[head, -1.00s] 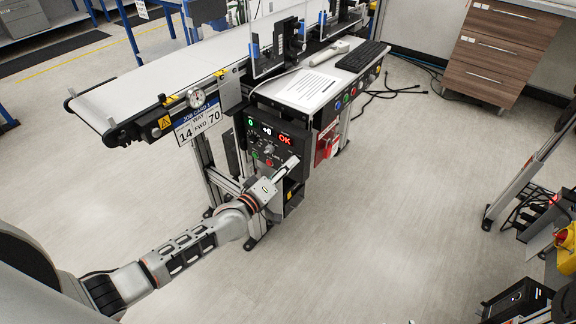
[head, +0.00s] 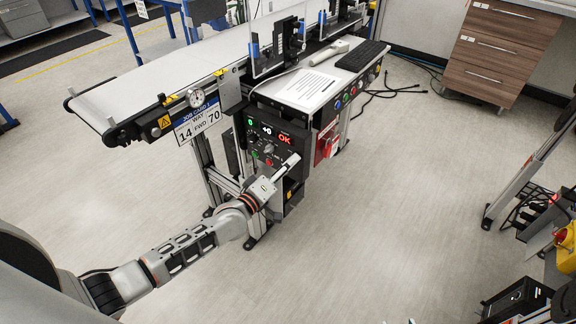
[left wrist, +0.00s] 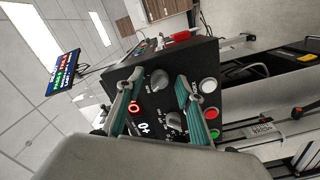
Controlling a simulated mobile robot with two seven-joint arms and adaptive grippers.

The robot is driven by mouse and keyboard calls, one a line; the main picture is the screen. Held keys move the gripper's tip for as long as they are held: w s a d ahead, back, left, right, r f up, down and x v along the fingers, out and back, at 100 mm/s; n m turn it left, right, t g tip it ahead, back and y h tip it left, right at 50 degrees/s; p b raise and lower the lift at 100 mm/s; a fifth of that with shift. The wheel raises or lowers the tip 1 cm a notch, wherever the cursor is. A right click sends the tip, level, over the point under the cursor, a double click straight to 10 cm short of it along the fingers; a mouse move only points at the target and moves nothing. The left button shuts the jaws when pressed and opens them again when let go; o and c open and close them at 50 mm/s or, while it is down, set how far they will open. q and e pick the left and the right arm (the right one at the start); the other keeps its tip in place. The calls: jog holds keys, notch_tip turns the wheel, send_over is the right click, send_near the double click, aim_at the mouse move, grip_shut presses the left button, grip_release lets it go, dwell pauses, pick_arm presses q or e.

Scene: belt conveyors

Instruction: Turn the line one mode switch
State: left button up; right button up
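The line one control box (head: 285,140) hangs under the conveyor, with a lit display reading 0, +0 and a red OK. In the left wrist view its dark panel (left wrist: 205,62) carries two grey rotary knobs, one farther (left wrist: 160,80) and one nearer (left wrist: 174,121). I cannot read which is the mode switch. My left gripper (head: 292,162) is at the box's front. In the left wrist view its teal-padded fingers (left wrist: 158,90) are apart, with the farther knob between their tips in the picture. Contact cannot be told. My right gripper is not in view.
White (left wrist: 209,85), red (left wrist: 210,113) and green (left wrist: 214,133) buttons sit beside the fingers.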

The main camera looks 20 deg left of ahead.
pick_arm(q)
jog(key=v, duration=1.2)
dwell(0.3)
